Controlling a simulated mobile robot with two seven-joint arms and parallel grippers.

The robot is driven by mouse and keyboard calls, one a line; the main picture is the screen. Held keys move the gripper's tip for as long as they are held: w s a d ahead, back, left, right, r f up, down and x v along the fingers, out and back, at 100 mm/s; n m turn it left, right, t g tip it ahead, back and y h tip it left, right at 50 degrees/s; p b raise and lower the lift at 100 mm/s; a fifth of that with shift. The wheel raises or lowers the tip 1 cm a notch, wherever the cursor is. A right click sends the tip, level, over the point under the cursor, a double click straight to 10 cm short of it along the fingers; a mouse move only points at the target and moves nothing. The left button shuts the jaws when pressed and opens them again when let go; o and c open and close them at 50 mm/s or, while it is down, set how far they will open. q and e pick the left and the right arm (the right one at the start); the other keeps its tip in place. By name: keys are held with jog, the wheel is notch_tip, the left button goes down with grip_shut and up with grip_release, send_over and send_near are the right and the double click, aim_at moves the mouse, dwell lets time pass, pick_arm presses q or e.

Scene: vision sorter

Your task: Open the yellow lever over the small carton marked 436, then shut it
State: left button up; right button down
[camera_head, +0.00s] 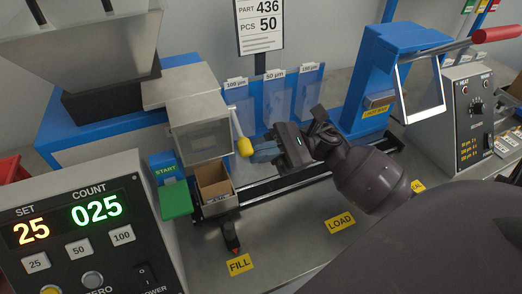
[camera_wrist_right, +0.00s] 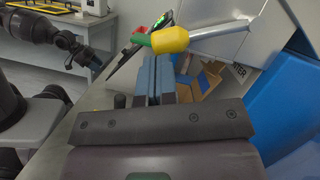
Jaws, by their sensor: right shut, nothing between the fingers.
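The lever's yellow knob (camera_head: 245,147) is at the lower end of a pale metal rod at the right side of the grey hopper box; it also shows in the right wrist view (camera_wrist_right: 170,40). The small open carton (camera_head: 212,182) stands below that box, left of the knob; its front label is too small to read surely. My right gripper (camera_head: 262,152) is shut and empty, its blue fingers just right of the knob; I cannot tell whether they touch it. In the right wrist view the fingers (camera_wrist_right: 152,78) are together below the knob. My left gripper (camera_wrist_right: 88,58) is far off at the left there.
A counter box (camera_head: 90,220) showing SET 25 and COUNT 025 stands at the front left. A green START pad (camera_head: 175,199) is left of the carton. Blue bag bins (camera_head: 277,98) stand behind my right gripper. A sealer (camera_head: 395,75) is at the right.

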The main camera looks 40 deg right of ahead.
pick_arm(q)
jog(key=shift+r, duration=0.4)
pick_arm(e)
jog(key=shift+s+r+m, duration=0.2)
jog(key=shift+r+m, duration=0.15)
jog(key=shift+m, duration=0.15)
pick_arm(q)
jog(key=shift+t, duration=0.4)
jog(key=r+p, duration=0.3)
jog(key=p, duration=0.2)
jog(key=r+p, duration=0.2)
jog(key=shift+s+a+r, duration=0.15)
jog(key=shift+s+r, duration=0.1)
jog(key=shift+r, duration=0.05)
pick_arm(e)
notch_tip(320, 180, up, 7)
jog(key=s+m+t+h, duration=0.1)
jog(key=m+t, duration=0.4)
jog(key=m, duration=0.5)
jog(key=shift+s+a+m, duration=0.3)
jog(key=shift+s+m, duration=0.1)
jog(key=shift+s, duration=0.05)
pick_arm(q)
jog(key=shift+w+r+p, duration=0.1)
jog(key=shift+w+p, duration=0.05)
jog(key=shift+p, duration=0.15)
